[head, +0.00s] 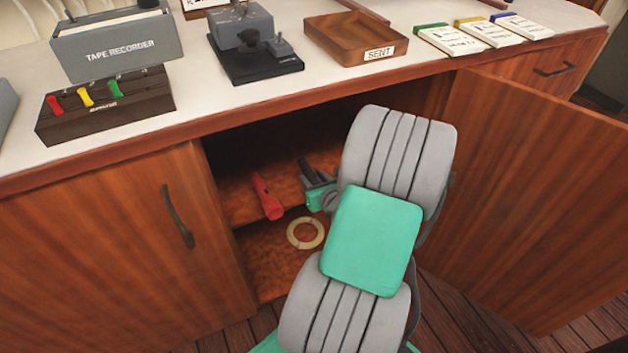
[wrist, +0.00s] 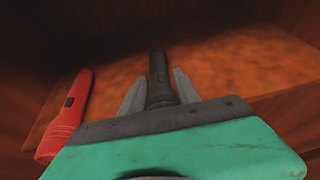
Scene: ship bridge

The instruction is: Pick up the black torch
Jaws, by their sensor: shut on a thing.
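The black torch (wrist: 157,70) lies between the two fingers of my gripper (wrist: 158,95) in the wrist view, pointing away into the cabinet. In the head view, part of the black torch (head: 307,169) shows at my gripper (head: 314,180), above the upper shelf inside the open cabinet. My gripper is shut on it. Whether the torch touches the shelf I cannot tell. A red torch (head: 267,196) lies on the shelf to the left of my gripper, and it also shows at the left of the wrist view (wrist: 67,118).
The cabinet's right door (head: 540,190) stands open; the left door (head: 110,250) is shut. A pale ring (head: 306,233) lies on the lower level. The countertop (head: 330,87) above holds a tape recorder (head: 120,48), a wooden tray (head: 355,38) and other items.

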